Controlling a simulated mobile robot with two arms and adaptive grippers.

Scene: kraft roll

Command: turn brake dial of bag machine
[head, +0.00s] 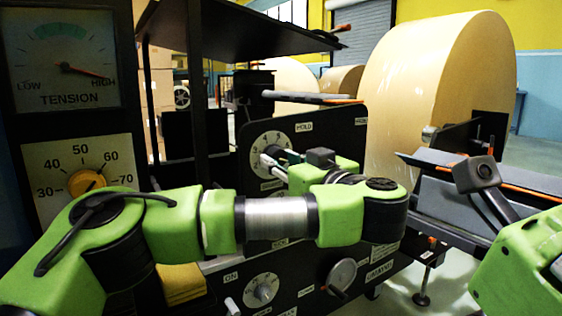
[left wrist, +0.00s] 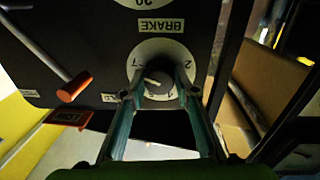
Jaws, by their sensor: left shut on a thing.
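The brake dial (head: 268,139) is a white round scale with a grey knob on the black panel of the bag machine (head: 345,128). In the left wrist view the dial (left wrist: 162,50) appears upside down under its BRAKE label. My left gripper (left wrist: 158,92) is shut on the dial's knob (left wrist: 158,80), one finger on each side. In the head view the left gripper (head: 272,163) reaches the dial from the right, and its fingers partly cover the knob. My right arm enters at the right edge, but its fingertips cannot be made out.
A tension gauge (head: 62,50) at upper left has its needle near HIGH. Below it is a yellow knob (head: 87,183). Another dial (head: 263,290) and a round grey handle (head: 342,275) sit lower on the panel. A large kraft roll (head: 435,90) stands behind at the right.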

